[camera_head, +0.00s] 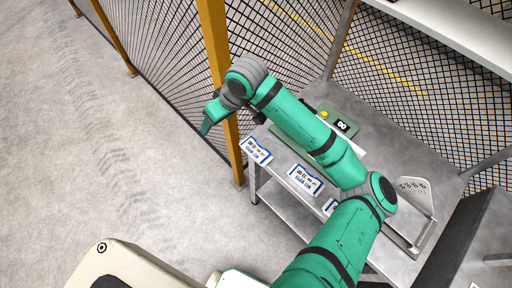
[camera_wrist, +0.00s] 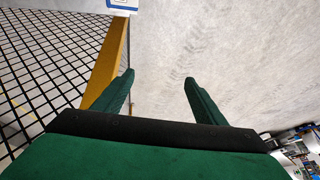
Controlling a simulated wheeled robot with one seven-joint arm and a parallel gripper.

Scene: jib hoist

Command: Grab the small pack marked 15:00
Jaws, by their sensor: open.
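Small white packs with blue print lie along the near edge of a grey metal table (camera_head: 375,132) in the head view. One pack (camera_head: 256,151) lies at the left corner, a second pack (camera_head: 305,179) lies to its right, and a third pack (camera_head: 329,206) is partly hidden by my arm. Their print is upside down and too small for me to tell surely which reads 15:00. My gripper (camera_head: 207,126) is open and empty, left of the table and apart from the packs. In the wrist view my gripper (camera_wrist: 158,84) has its fingers spread over floor.
A yellow post (camera_head: 218,60) and black mesh fence stand close by my gripper. A green box (camera_head: 337,121) with a yellow button sits on the table behind my arm. A white perforated plate (camera_head: 414,194) stands at the right. Open floor (camera_head: 90,150) lies to the left.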

